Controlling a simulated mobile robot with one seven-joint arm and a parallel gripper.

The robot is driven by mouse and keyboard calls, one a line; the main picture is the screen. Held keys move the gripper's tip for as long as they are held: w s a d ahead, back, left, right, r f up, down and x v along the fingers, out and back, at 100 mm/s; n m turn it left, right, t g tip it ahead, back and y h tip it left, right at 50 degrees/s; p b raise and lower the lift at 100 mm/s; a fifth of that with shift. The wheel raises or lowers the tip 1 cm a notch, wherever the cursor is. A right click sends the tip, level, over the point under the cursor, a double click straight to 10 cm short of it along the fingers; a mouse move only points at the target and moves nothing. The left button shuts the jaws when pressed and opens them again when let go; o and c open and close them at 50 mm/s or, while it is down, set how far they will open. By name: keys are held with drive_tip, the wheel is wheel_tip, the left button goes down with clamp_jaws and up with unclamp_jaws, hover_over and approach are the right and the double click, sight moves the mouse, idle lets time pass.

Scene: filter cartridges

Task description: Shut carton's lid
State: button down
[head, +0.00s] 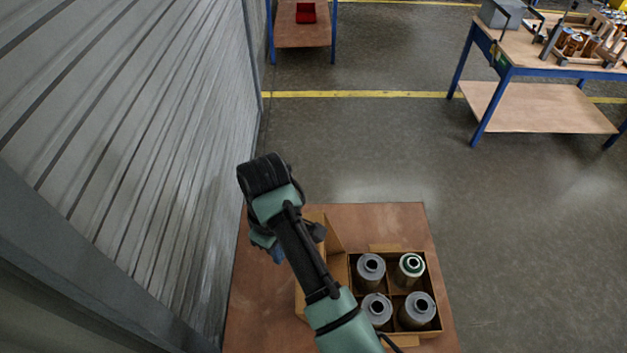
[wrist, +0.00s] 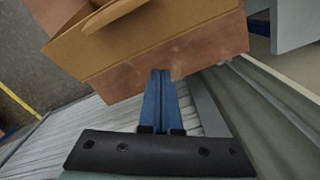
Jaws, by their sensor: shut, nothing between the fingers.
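The cardboard carton (head: 438,290) stands on a brown table. Its lid (head: 332,235) is open on the carton's left side, partly hidden behind my arm; its exact angle is hard to tell. Inside are several filter cartridges in divided compartments: grey-topped ones (head: 371,267) and one with a green and white top (head: 411,265). My gripper (head: 277,254) is left of the lid, mostly hidden by my wrist. In the wrist view its blue fingers (wrist: 161,73) are together and empty, with cardboard (wrist: 150,30) beyond them. I cannot tell whether they touch anything.
The table (head: 385,222) has bare room behind and left of the carton. A grey corrugated wall (head: 130,130) runs close along the left. A workbench (head: 540,65) with parts stands far right, and another table with a red bin (head: 306,13) is at the back.

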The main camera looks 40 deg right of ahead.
drive_tip(key=shift+f+b, duration=1.05)
drive_tip(key=shift+f, duration=1.05)
drive_tip(key=shift+s+d+r+p, duration=0.1)
drive_tip(key=shift+s+d+p, duration=0.4)
drive_tip(key=shift+d, duration=0.2)
drive_tip(key=shift+s+d+r+p, duration=0.1)
drive_tip(key=shift+s+d+p, duration=0.4)
drive_tip(key=shift+d, duration=0.2)
drive_tip(key=shift+s+d+r+p, duration=0.65)
drive_tip(key=shift+d+r+p, duration=0.25)
drive_tip(key=shift+p, duration=0.4)
drive_tip(key=shift+d+f, duration=0.1)
drive_tip(key=shift+d, duration=0.1)
drive_tip(key=shift+s, duration=0.1)
